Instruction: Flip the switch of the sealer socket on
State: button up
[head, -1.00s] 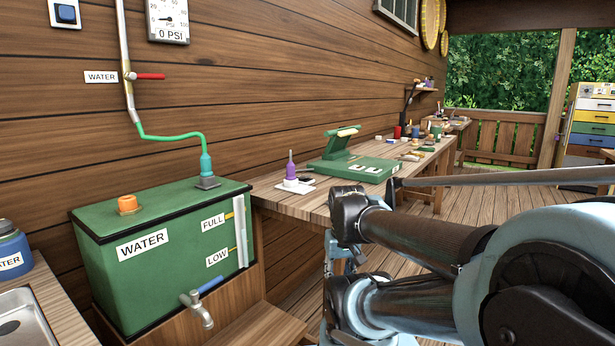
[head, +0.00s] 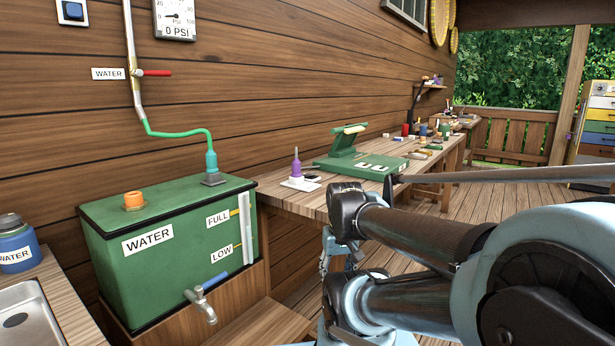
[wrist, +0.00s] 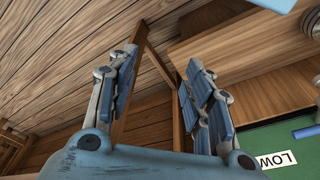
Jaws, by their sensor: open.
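A green sealer (head: 362,165) with a raised arm lies on the wooden workbench in the head view. I cannot make out a socket or switch by it. A plate with a blue switch (head: 73,11) is on the wall at the top left, and I cannot tell what it serves. My gripper (wrist: 163,75) is open and empty in the wrist view, its blue-padded fingers apart over the wooden floor.
A green water tank (head: 170,250) with a tap (head: 203,300) stands between the sink counter (head: 55,290) and the workbench (head: 325,203). The deck floor (head: 480,225) beyond my arm is open.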

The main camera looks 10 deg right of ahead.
jog(key=shift+s+r, duration=0.35)
jog(key=shift+r, duration=0.05)
jog(key=c, duration=0.5)
jog(key=w+r, duration=0.3)
jog(key=w+r+n, duration=0.1)
jog(key=w+r, duration=0.3)
jog(key=w+a+r+n+y, duration=0.1)
jog(key=w+r, duration=0.2)
jog(key=shift+w+r, duration=0.3)
grip_shut()
jog(key=w+d+r+n+y, duration=0.1)
jog(key=w+r, duration=0.5)
jog(key=w, duration=0.7)
jog(key=w+d+r+n+t+y, duration=0.1)
jog(key=w+d+r+n, duration=0.2)
jog(key=w, duration=1.1)
jog(key=w+d+r+n+t+y, duration=0.1)
jog(key=w+d+r+n, duration=0.1)
jog(key=w+r, duration=0.6)
jog(key=w, duration=0.6)
jog(key=shift+r+n+y, duration=0.3)
jog(key=shift+n, duration=0.1)
